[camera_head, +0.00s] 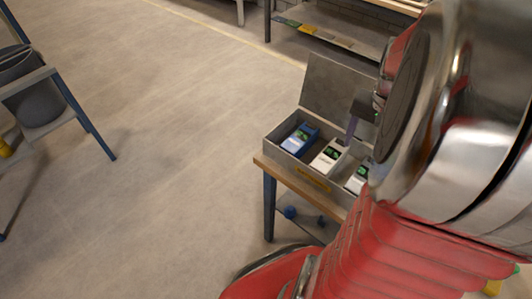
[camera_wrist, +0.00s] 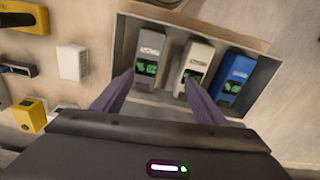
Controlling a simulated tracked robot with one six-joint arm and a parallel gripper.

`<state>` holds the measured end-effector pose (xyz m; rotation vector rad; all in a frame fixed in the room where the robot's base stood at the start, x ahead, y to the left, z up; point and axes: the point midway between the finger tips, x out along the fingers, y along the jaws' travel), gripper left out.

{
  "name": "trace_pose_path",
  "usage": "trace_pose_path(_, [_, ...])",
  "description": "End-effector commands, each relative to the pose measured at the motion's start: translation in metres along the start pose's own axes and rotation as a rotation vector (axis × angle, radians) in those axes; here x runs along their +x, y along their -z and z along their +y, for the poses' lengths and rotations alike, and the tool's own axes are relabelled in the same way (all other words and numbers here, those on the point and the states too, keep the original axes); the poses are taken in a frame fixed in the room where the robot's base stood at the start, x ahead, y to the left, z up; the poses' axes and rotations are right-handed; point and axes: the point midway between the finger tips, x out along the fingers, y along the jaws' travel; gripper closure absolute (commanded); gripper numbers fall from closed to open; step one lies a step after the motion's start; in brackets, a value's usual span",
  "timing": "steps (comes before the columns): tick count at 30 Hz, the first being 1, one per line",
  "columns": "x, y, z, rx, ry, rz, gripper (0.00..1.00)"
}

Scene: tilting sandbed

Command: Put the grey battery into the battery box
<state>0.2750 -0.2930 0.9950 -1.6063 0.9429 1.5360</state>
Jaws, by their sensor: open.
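The open grey battery box (camera_head: 283,151) stands on a wooden-topped table in the head view, its lid (camera_head: 335,88) raised at the back. It also shows in the wrist view (camera_wrist: 265,45). The grey battery (camera_wrist: 151,44) is inside the box, in the leftmost place in the wrist view; in the head view it is at the right (camera_head: 357,180), partly hidden by my arm. My gripper (camera_wrist: 159,76) is open, its two fingers apart near the grey battery's green-marked end, with nothing held between them. In the head view one finger (camera_head: 352,127) shows above the box.
A white battery (camera_wrist: 198,60) and a blue battery (camera_wrist: 237,72) are also in the box. A white block (camera_wrist: 72,62), a yellow device (camera_wrist: 30,115) and dark items lie left of the box.

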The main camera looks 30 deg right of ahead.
Motion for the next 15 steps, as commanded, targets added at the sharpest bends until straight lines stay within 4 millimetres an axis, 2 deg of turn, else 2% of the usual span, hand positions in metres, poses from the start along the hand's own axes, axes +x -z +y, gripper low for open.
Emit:
trace_pose_path(1, [-0.007,-0.008,-0.014,-0.047,0.006,0.02,0.35])
trace_pose_path(6, [-0.029,-0.037,-0.056,-0.212,0.032,0.087,0.35])
trace_pose_path(15, [-0.06,-0.103,-0.114,-0.503,0.095,0.2,0.35])
